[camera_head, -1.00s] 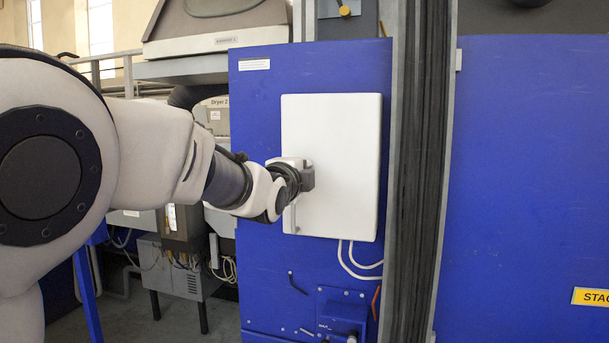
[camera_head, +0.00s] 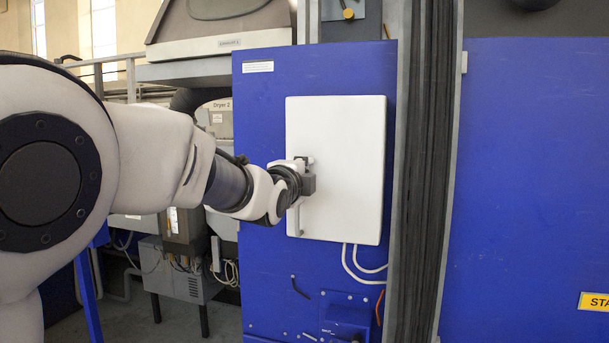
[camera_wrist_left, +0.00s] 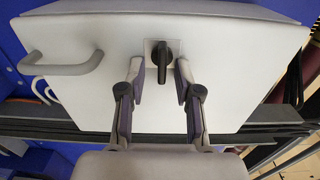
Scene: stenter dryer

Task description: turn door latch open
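The white cabinet door (camera_head: 345,140) is closed on the blue machine panel. It also fills much of the left wrist view (camera_wrist_left: 235,70). The black door latch (camera_wrist_left: 161,60) sits on a small square plate and points along the fingers. My left gripper (camera_wrist_left: 161,72) is open, with one finger on each side of the latch. Gaps show between the latch and both fingers. In the head view my left gripper (camera_head: 308,178) is at the door's left side and hides most of the latch. My right gripper is not in view.
A grey bar handle (camera_wrist_left: 65,66) is on the door, below the latch in the head view (camera_head: 295,217). White cables (camera_head: 353,262) hang under the cabinet. A grey and black vertical post (camera_head: 428,170) stands right of the panel.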

